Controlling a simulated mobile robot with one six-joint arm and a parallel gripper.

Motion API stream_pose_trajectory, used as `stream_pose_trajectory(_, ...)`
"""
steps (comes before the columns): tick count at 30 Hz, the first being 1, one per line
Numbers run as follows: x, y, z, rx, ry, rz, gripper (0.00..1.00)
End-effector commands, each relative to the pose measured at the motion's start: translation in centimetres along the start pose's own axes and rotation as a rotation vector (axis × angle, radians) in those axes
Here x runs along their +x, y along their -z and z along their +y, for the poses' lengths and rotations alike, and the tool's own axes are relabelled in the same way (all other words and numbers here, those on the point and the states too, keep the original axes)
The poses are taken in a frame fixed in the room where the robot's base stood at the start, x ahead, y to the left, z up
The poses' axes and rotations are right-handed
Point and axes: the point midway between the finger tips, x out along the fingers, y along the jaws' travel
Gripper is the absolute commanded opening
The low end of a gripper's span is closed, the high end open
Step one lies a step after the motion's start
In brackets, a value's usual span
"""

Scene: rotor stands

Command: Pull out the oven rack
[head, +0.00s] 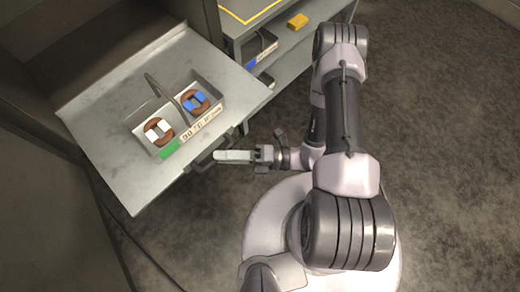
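The oven rack (90,110) is a flat grey metal shelf that extends out of the dark oven at the left. A dark handle (208,157) is at its front right edge. My gripper (222,156) points left, with its pale fingertips at the handle. I see the fingers from above, so whether they are closed around the bar or only beside it is unclear. A grey two-compartment tray (205,122) with a label and a green patch stands on the rack. Each compartment holds a copper-coloured rotor, one with white parts (158,132) and one with blue parts (195,101).
A grey shelf unit (290,58) stands behind, right of the rack. It carries a yellow block (297,21) and grey bins (262,46). A dark cable (135,240) lies on the floor at lower left. Carpet (440,100) is clear to the right of my arm.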

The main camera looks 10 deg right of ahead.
Motion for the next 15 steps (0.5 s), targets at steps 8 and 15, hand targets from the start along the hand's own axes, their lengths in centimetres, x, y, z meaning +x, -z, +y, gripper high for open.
stream_pose_trajectory(8, -5.6, -0.2, 0.2, -0.004, 0.002, -0.01, 0.25)
stream_pose_trajectory(15, -13.1, -0.1, 0.1, -0.005, 0.003, -0.007, 0.25)
